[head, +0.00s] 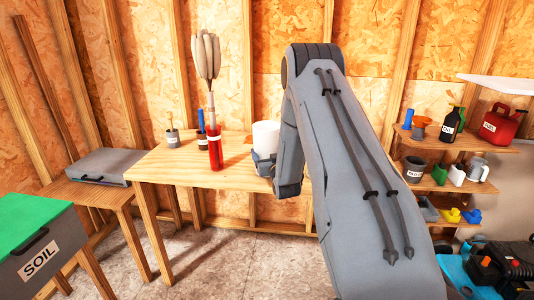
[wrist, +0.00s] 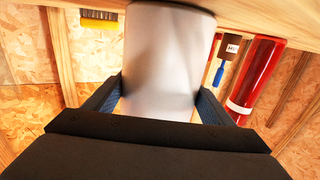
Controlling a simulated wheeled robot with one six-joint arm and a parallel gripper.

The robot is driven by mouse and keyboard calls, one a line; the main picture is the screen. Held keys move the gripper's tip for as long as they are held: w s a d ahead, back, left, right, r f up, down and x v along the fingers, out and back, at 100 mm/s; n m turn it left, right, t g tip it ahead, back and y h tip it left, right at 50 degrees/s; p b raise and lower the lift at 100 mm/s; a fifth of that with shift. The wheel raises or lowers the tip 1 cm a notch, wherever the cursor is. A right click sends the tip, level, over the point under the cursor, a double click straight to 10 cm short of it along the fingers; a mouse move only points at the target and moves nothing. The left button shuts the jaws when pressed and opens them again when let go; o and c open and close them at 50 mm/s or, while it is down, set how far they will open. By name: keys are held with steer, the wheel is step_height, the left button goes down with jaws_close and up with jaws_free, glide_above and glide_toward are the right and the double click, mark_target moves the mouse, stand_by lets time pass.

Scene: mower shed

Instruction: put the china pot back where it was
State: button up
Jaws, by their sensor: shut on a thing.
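The china pot is a plain white cylinder (head: 266,137) at the right part of the wooden table in the head view. My gripper (head: 265,164) is shut on it, low on its side. In the wrist view the white pot (wrist: 168,60) fills the middle between the two blue-padded fingers (wrist: 160,100). I cannot tell whether its base touches the table top. My arm hides the table's right end and what lies behind it.
The table's (head: 175,167) left front is bare. Loaded shelves (head: 470,143) stand right.

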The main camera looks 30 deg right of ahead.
steer(key=o, duration=1.6)
steer(key=shift+f, duration=0.1)
steer(key=shift+c, duration=0.2)
